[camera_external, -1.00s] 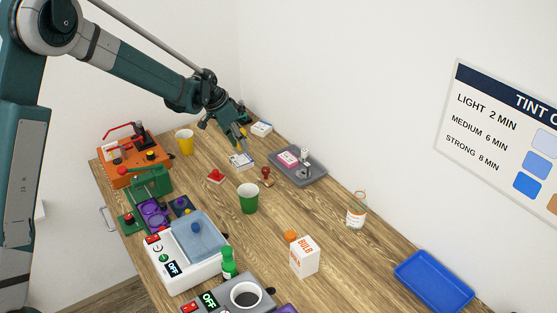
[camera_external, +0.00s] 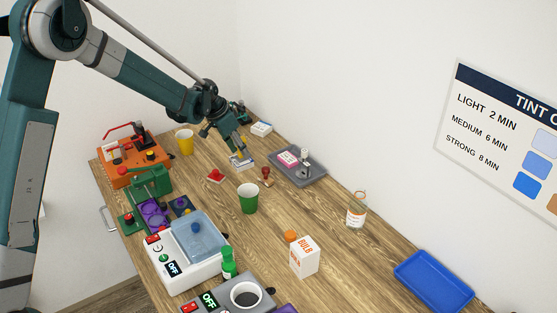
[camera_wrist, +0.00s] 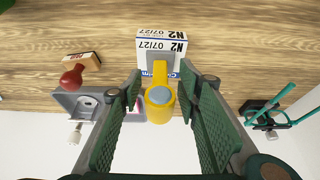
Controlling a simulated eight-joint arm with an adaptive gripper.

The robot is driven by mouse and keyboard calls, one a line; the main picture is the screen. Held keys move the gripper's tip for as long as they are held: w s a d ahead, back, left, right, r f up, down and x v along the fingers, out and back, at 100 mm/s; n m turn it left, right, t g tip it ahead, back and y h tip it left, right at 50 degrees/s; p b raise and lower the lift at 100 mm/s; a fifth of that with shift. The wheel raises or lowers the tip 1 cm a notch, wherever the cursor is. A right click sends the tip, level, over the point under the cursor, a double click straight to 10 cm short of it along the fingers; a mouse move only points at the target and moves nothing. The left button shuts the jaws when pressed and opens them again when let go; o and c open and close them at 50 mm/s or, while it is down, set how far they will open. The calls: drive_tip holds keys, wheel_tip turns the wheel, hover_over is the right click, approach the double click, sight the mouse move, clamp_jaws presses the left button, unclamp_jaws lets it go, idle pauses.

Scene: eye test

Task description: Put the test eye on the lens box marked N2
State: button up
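The test eye, a yellow piece with a grey round face (camera_wrist: 159,96) and a grey foot, stands over the white lens box marked N2 (camera_wrist: 151,35). In the wrist view its foot overlaps the box top; it seems to rest there, but the contact is hard to see. In the external view the eye (camera_external: 239,156) is above the box (camera_external: 245,164). My gripper (camera_wrist: 160,78) is open around the eye, with a gap on each side. It also shows in the external view (camera_external: 237,150).
A red-knobbed wooden stamp (camera_wrist: 76,75) lies near the box, beside a grey tray (camera_external: 315,180). Another white box (camera_external: 261,129) stands behind. A red item (camera_external: 215,175), a green cup (camera_external: 248,198) and a yellow cup (camera_external: 185,141) stand nearby.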

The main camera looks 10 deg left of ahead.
drive_tip(key=shift+r, duration=0.1)
idle(0.3)
drive_tip(key=v, duration=1.2)
idle(0.6)
drive_tip(key=shift+r, duration=0.1)
drive_tip(key=s+a+r+n+t, duration=0.1)
drive_tip(key=s+a+r, duration=0.3)
drive_tip(key=s+r, duration=0.3)
drive_tip(key=s+a+r+n+y, duration=0.1)
drive_tip(key=s+a+r+n, duration=0.1)
drive_tip(key=s+a+r, duration=0.45)
drive_tip(key=s+a+r+n+t, duration=0.1)
drive_tip(key=s+a+r, duration=0.25)
drive_tip(key=s, duration=0.55)
drive_tip(key=s+a+f+n+t+y, duration=0.1)
drive_tip(key=s+a, duration=0.3)
drive_tip(key=s, duration=0.9)
drive_tip(key=s+a+f+n+t+y, duration=0.1)
drive_tip(key=s+a+n, duration=0.3)
drive_tip(key=s, duration=0.8)
drive_tip(key=shift+s+a, duration=0.4)
